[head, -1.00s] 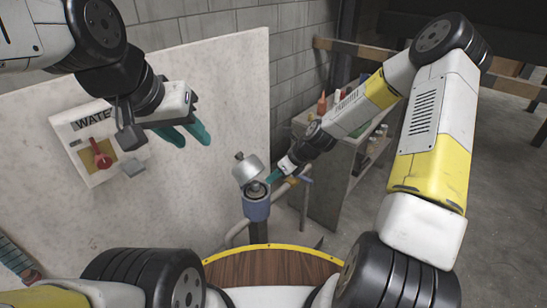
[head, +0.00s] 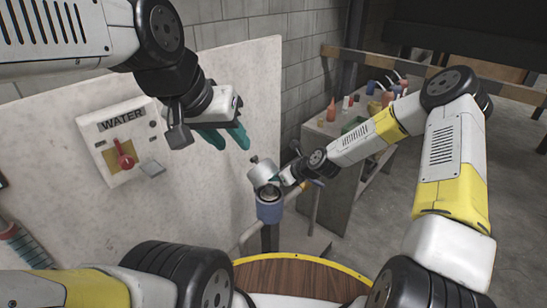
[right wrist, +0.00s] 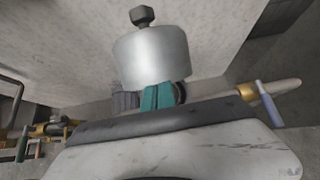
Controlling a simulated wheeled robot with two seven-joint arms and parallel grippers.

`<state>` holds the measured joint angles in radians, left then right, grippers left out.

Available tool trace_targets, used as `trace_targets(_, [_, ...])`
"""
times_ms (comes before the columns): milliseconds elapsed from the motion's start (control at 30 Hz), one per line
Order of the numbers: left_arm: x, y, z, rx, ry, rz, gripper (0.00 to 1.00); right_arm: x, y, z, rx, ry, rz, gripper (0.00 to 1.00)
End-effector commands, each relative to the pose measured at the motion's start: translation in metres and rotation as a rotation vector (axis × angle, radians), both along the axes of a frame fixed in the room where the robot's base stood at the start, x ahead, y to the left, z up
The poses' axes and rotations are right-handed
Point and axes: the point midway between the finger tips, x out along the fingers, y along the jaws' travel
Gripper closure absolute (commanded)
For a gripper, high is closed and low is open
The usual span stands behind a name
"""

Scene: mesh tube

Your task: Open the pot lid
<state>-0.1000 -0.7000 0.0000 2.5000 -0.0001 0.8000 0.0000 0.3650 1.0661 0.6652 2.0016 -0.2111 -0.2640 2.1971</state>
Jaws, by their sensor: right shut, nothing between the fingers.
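The pot lid (head: 261,172) is a silver metal cap with a dark knob on top. It stands tilted up at the back left of the pot (head: 270,211), a blue cup on a post, whose dark round mouth shows. In the right wrist view the lid (right wrist: 152,57) fills the upper middle. My right gripper (head: 285,180) is just right of the lid. Its teal fingers (right wrist: 160,97) are shut on nothing, close under the lid's lower edge; contact is unclear. My left gripper (head: 224,139) hangs in the air up and left of the lid, fingers apart and empty.
A white board carries a WATER panel (head: 122,140) with a red handle. A side table (head: 330,150) with bottles stands behind my right arm. Pipes run beside the pot, one with a blue-handled valve (right wrist: 268,102). A round wooden surface (head: 290,280) is in front.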

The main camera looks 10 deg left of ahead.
Motion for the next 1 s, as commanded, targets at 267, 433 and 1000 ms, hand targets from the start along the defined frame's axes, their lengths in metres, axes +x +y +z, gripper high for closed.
trace_targets(267, [0.0,0.0,0.0,0.0,0.0,0.0,0.64,0.016,0.024,0.02,0.0,-0.001,0.001,1.0])
trace_targets(433, [0.0,0.0,0.0,0.0,0.0,0.0,0.64,0.018,0.027,0.024,0.0,0.001,0.001,1.0])
trace_targets(1000, [0.0,0.0,0.0,0.0,0.0,0.0,0.64,0.02,0.031,0.027,-0.037,0.022,0.001,1.0])
